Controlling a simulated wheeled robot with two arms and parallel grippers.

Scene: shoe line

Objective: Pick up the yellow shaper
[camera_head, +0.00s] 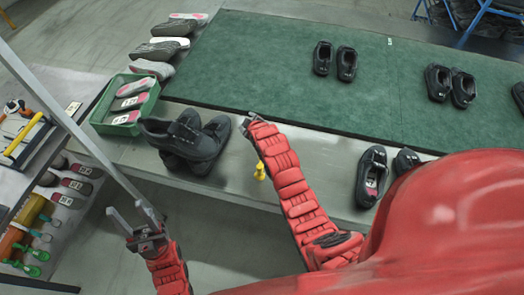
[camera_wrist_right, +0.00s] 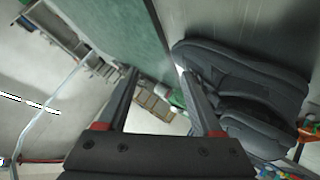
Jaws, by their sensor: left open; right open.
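A small yellow piece (camera_head: 260,172), possibly the yellow shaper, stands near the front edge of the grey table, just left of my right arm. My left gripper (camera_head: 131,218) is open and empty, over the gap between the rack and the table. My right gripper (camera_head: 249,124) is over the table near the green mat's edge; in the right wrist view its jaws (camera_wrist_right: 157,76) are open with nothing held. A dark shoe (camera_wrist_right: 245,85) is beside its right finger.
A pair of dark shoes (camera_head: 190,140) lies left of my right gripper. A green crate (camera_head: 98,122) holds insoles. More shoes stand on the green mat (camera_head: 280,60) and a dark shoe (camera_head: 371,175) right of my right arm. A grey bar (camera_head: 85,135) crosses above the left rack.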

